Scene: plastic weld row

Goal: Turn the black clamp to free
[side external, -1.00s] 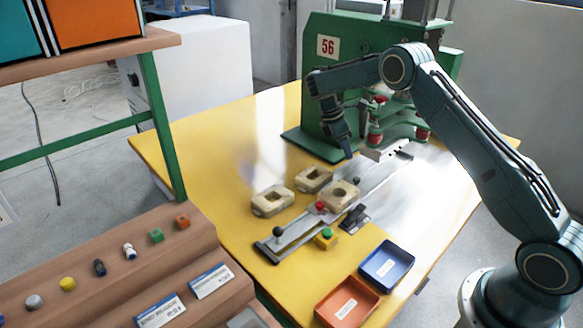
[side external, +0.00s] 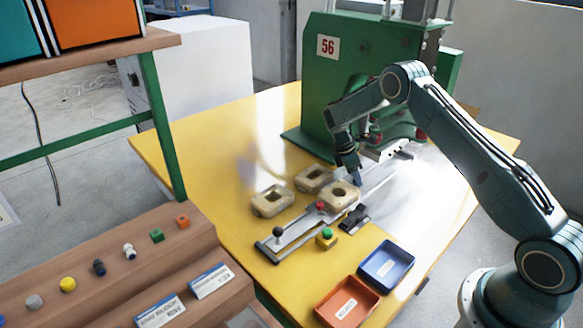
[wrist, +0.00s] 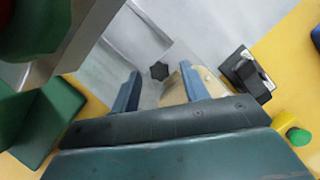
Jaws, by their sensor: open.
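My gripper (side external: 357,180) is open and points down over the metal slide rail, just behind the nearest cream part. I cannot tell which of the two is the named clamp.
Several cream parts (side external: 272,200) lie on the yellow table (side external: 215,130). A red knob (side external: 320,206) and a black ball handle (side external: 278,231) are on the rail. A green button (side external: 327,232), blue tray (side external: 387,264) and orange tray (side external: 347,301) are in front. The green press (side external: 350,75) stands behind.

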